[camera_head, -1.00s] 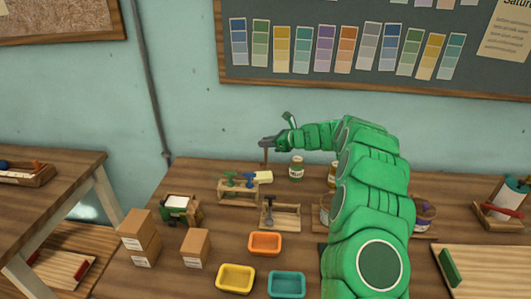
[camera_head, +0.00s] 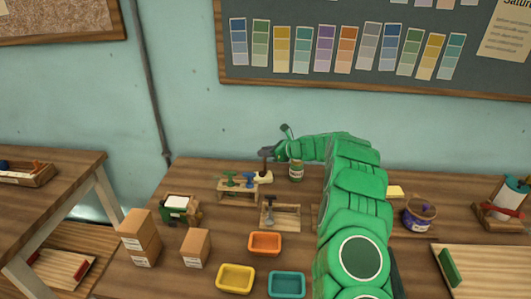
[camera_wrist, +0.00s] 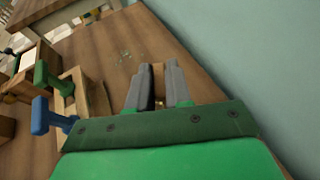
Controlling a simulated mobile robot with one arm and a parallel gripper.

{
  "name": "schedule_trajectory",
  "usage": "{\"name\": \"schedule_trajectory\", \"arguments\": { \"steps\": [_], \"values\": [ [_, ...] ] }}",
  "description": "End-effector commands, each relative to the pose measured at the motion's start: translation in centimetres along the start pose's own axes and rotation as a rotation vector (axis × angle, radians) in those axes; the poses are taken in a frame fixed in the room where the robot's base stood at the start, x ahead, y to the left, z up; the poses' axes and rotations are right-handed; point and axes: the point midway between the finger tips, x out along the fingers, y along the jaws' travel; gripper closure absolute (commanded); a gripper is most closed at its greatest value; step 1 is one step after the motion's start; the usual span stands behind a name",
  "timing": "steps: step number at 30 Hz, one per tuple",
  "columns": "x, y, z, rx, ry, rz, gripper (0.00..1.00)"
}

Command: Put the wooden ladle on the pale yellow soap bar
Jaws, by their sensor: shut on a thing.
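My gripper (camera_head: 268,153) is at the back of the table in the head view, with its jaws shut on the brown wooden ladle (camera_head: 262,167). The ladle hangs down from the jaws, and its brown wood shows between the fingers in the wrist view (camera_wrist: 158,84). A pale cream-yellow bar (camera_head: 265,178) lies right below it, partly covered. I cannot tell whether ladle and bar touch. A second, yellower bar (camera_head: 395,191) lies to the right, beyond my arm. In the wrist view the ladle's lower end and the bar are hidden.
A wooden rack (camera_head: 238,195) with green and blue handled tools stands just left of the bar. Orange (camera_head: 265,244), yellow (camera_head: 236,278) and teal (camera_head: 287,284) trays sit in front. Cardboard boxes (camera_head: 140,238) stand at left.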

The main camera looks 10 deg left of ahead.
Motion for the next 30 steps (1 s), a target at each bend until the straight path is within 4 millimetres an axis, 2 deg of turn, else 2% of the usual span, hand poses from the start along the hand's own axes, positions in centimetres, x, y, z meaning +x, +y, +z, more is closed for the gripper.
{"name": "schedule_trajectory", "arguments": {
  "steps": [8, 9, 14, 25, 30],
  "values": [
    [0.1, 0.0, -0.2, 0.0, 0.0, 0.0, 1.0],
    [0.1, 0.0, -0.2, 0.0, 0.0, 0.0, 0.8],
    [0.1, 0.0, -0.2, 0.0, 0.0, 0.0, 0.56],
    [-0.1, 0.0, 0.1, 0.0, 0.0, 0.0, 0.56],
    [-1.8, -0.1, 0.1, 0.001, -0.001, -0.002, 0.56]
  ]
}}
